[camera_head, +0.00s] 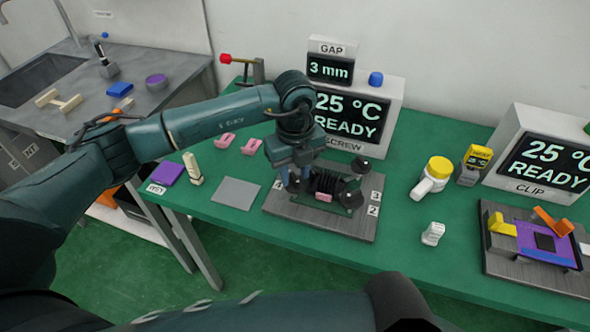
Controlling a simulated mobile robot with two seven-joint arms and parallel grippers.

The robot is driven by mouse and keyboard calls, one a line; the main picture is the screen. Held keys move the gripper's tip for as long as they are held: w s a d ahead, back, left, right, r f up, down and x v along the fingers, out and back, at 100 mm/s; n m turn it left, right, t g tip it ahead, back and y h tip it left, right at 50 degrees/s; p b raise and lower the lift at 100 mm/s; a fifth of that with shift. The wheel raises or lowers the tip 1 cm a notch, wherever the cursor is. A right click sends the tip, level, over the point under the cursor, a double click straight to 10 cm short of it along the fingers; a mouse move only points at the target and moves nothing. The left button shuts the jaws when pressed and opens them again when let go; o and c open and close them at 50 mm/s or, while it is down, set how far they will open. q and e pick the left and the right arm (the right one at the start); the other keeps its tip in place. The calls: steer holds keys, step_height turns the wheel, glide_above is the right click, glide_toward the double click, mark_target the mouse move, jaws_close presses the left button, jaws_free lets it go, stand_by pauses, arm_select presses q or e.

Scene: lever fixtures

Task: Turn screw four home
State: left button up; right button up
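The screw fixture is a grey plate (345,222) on the green table, below the display labelled SCREW (350,118). On it sits a black finned block (326,183) with dark round knobs around it, one (351,198) at its front right. My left gripper (293,182) points down over the fixture's left part and hides that side. Its fingertips and any contact are unclear. My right gripper is not in view.
The CLIP fixture (530,272) and its display (540,160) stand at the right. Pink pieces (224,141) and a grey mat (236,193) are at the left.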

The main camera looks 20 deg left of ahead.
arm_select(q)
steer(key=shift+f, duration=0.3)
steer(key=shift+c, duration=0.4)
jaws_close()
